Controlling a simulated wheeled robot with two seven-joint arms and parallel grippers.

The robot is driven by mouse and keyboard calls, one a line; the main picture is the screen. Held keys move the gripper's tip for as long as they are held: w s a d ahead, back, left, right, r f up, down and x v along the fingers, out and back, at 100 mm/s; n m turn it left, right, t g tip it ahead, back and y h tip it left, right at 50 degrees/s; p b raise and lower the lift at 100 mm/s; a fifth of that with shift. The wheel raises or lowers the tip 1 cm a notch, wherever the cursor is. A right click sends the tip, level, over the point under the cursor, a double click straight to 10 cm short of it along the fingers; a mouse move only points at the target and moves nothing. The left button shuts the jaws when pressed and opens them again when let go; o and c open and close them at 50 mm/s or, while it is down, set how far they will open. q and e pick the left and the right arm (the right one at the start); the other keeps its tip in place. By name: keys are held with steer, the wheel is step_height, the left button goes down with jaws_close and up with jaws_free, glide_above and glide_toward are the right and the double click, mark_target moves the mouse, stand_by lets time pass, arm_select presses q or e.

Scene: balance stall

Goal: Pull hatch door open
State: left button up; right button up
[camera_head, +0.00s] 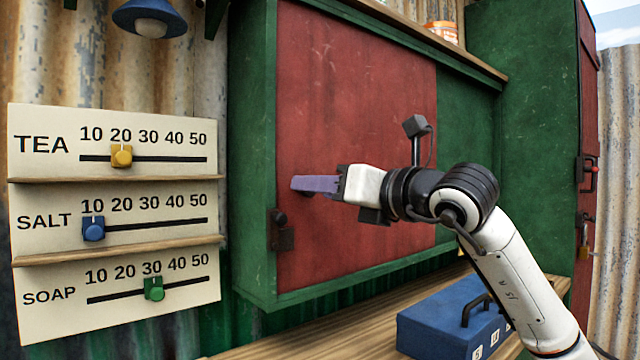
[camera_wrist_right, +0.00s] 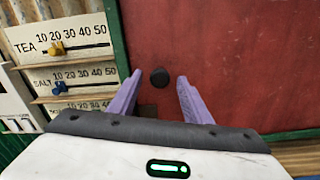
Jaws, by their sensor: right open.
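The hatch door (camera_head: 350,100) is a red panel in a green frame and looks shut. It also fills much of the right wrist view (camera_wrist_right: 230,50). A round black knob (camera_wrist_right: 159,77) on the door shows between the tips of my right gripper (camera_wrist_right: 160,92). The purple fingers are open, and nothing is gripped. In the head view my right gripper (camera_head: 315,184) is at the door's left part, and its fingers mostly hide the knob. A dark latch (camera_head: 283,236) sits at the door's lower left edge. My left gripper is not in view.
A board (camera_head: 40,190) with TEA, SALT and SOAP sliders hangs left of the hatch. A blue box (camera_head: 430,325) stands on the wooden counter (camera_head: 340,343) below. A lamp (camera_head: 150,18) hangs at top left. A green cabinet (camera_head: 520,100) stands at right.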

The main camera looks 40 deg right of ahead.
steer(key=shift+w, duration=0.3)
jaws_close()
